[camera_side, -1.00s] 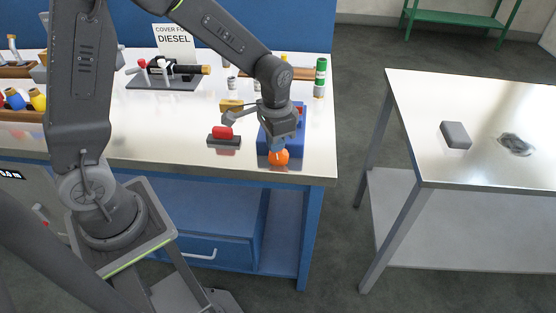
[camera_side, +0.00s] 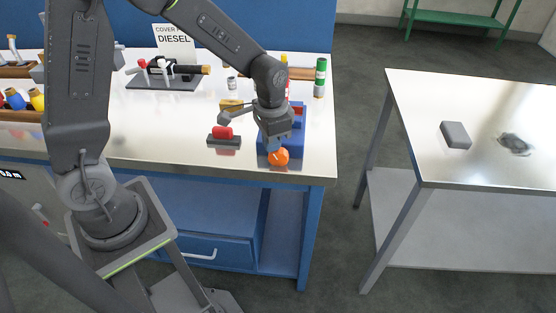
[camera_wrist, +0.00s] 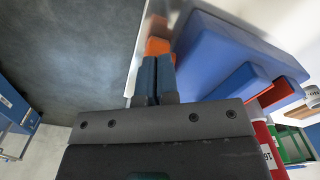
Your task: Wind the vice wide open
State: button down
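The blue vice (camera_side: 299,140) stands at the front right corner of the bench; in the wrist view its blue body (camera_wrist: 215,60) fills the upper right. Its orange handle (camera_side: 279,157) is at the front, over the bench edge. The handle also shows in the wrist view (camera_wrist: 157,45), at the fingertips. My gripper (camera_side: 273,149) points down at the handle from above. Its fingers (camera_wrist: 158,66) are close together and look shut on the handle; they hide part of it. The jaw gap is mostly hidden behind my wrist.
A red-topped block (camera_side: 223,137) sits just left of the vice. A green cylinder (camera_side: 320,78) and a red bottle (camera_wrist: 262,140) stand behind it. A separate steel table (camera_side: 470,95) is to the right, across a floor gap.

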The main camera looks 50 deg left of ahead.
aim_at(283, 150)
jog(key=shift+s, duration=0.15)
jog(key=shift+r, duration=1.15)
jog(key=shift+w, duration=0.2)
jog(key=shift+w+d, duration=0.9)
jog(key=shift+d, duration=0.05)
jog(key=shift+f, duration=1.15)
jog(key=shift+s+a, duration=0.25)
jog(key=shift+a, duration=0.05)
jog(key=shift+s+a+f, duration=0.3)
jog(key=shift+s+a, duration=0.15)
jog(key=shift+s, duration=0.2)
dwell(1.1)
